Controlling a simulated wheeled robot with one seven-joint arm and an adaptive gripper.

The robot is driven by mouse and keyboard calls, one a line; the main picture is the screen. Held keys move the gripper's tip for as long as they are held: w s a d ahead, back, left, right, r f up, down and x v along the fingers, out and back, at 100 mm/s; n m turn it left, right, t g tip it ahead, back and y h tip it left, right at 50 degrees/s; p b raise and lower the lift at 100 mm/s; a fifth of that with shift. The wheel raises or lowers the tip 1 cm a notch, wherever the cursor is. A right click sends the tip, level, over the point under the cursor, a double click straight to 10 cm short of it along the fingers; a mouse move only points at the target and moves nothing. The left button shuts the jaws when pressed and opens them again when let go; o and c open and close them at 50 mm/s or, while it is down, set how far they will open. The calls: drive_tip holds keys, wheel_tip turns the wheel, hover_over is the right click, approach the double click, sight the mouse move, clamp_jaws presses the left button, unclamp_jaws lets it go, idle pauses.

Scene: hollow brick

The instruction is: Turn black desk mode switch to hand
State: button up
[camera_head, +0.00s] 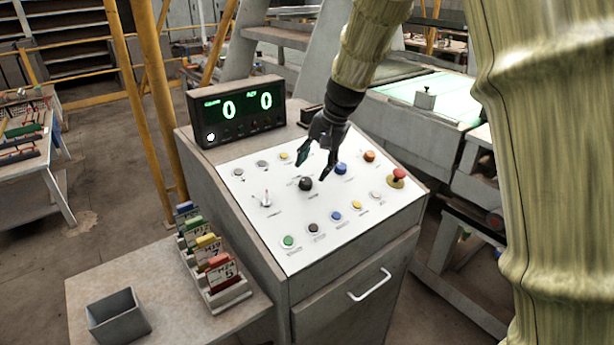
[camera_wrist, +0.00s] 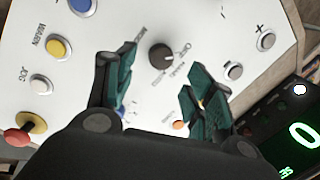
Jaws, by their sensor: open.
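The white control panel (camera_head: 325,205) slopes on top of a grey desk. A round black switch (camera_head: 306,183) sits near its middle. In the wrist view the black switch (camera_wrist: 161,57) has small printed labels around it, too blurred to read surely. Its pointer setting is hard to make out. My gripper (camera_head: 315,167) hangs over the panel, close above and beside the black switch, with its fingers spread. In the wrist view the teal finger pads of my gripper (camera_wrist: 158,75) stand either side of the line to the switch. Nothing is between them, and no contact shows.
A silver lever switch (camera_head: 266,200), a red mushroom button (camera_head: 398,175) and several coloured buttons surround the switch. A display box (camera_head: 236,112) reading 0 and 0 stands behind left. A tagged card rack (camera_head: 229,294) and grey bin (camera_head: 118,318) stand on the lower-left table.

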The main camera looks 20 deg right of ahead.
sight(306, 181)
drive_tip(key=shift+p+x, duration=0.7)
drive_tip(key=shift+x, duration=2.05)
drive_tip(key=shift+a, duration=0.1)
drive_tip(key=c, duration=1)
drive_tip(key=shift+m, duration=0.3)
drive_tip(key=m+p, duration=0.3)
drive_tip(key=m, duration=0.1)
drive_tip(key=shift+s+r+m+t, duration=0.1)
drive_tip(key=shift+m+t, duration=0.2)
drive_tip(key=shift+t, duration=0.1)
drive_tip(key=shift+a+m+t+p, duration=0.1)
drive_tip(key=shift+m+t+p, duration=0.3)
drive_tip(key=shift+m+p, duration=1.35)
drive_tip(key=shift+m+b, duration=0.5)
drive_tip(key=shift+m, duration=0.15)
